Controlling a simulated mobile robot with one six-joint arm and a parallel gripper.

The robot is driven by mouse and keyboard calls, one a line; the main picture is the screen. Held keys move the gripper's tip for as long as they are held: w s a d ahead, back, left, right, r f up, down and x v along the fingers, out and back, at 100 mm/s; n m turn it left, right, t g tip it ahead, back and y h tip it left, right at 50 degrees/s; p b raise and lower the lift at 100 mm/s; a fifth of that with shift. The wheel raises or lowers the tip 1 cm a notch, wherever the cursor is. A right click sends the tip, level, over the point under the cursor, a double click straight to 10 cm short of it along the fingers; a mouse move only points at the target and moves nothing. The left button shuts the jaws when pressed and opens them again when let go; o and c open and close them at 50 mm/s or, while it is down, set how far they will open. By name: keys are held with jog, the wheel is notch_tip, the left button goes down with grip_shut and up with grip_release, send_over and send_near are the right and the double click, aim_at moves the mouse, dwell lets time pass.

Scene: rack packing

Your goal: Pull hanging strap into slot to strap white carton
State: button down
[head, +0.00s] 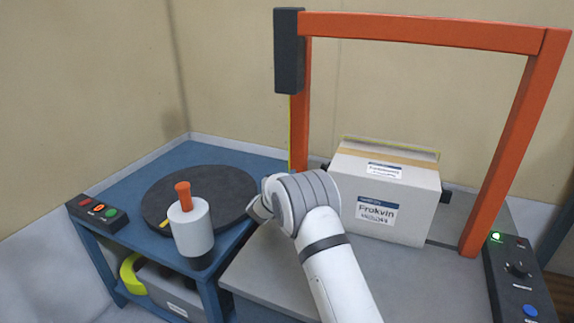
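A white carton (385,195) with printed labels and a tan tape band sits on the grey table under the orange arch (420,33). A thin yellow strap (291,125) hangs along the arch's left post, below a dark box (289,55). A thin yellow line also shows behind the carton's top edge. My arm reaches up from the bottom, its wrist left of the carton and near the left post's foot. My gripper's fingers are hidden behind the wrist, so I cannot tell their state or whether they touch the strap. I cannot make out the slot clearly.
A blue table (120,195) at left carries a black round turntable (165,185), a white cylinder with an orange top (192,228) and a button box (98,213). A control panel (518,275) with a lit green lamp stands at right. The grey table's front left is clear.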

jog(key=shift+a+f+b, duration=0.25)
jog(key=shift+f+b, duration=0.05)
jog(key=shift+f, duration=0.85)
jog(key=c, duration=1.6)
grip_release()
jog(key=shift+d, duration=0.1)
jog(key=p+v, duration=0.1)
jog(key=v, duration=0.6)
jog(key=shift+s, duration=0.35)
jog(key=shift+r, duration=0.1)
